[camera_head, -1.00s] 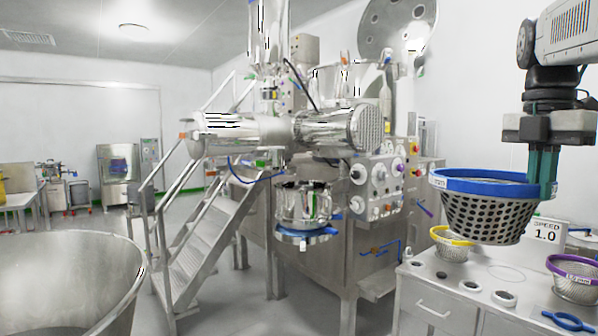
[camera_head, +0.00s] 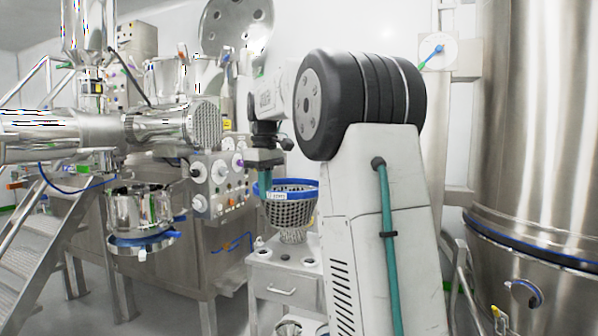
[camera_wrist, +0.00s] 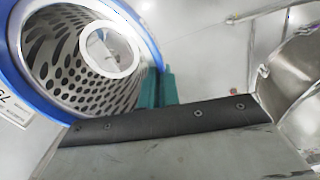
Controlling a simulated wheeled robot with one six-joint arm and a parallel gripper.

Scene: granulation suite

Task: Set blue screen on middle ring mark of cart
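The blue screen (camera_head: 293,205), a perforated metal basket with a blue rim and a white label, hangs upright above the cart in the head view. My gripper (camera_head: 264,186) has its teal fingers at the left side of the blue rim. In the wrist view the blue screen (camera_wrist: 88,75) fills the upper left, and the teal fingers of my gripper (camera_wrist: 160,88) meet its rim, shut on it. The cart (camera_head: 283,285) is a pale cabinet with a drawer handle. Its middle ring mark is hidden, and I cannot tell how high the screen hangs above the top.
My arm covers the cart's right part in the head view. A granulator machine (camera_head: 225,245) with a control panel stands behind and left. A large steel vessel (camera_head: 535,130) stands at the right. Stairs (camera_head: 25,245) are at the far left.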

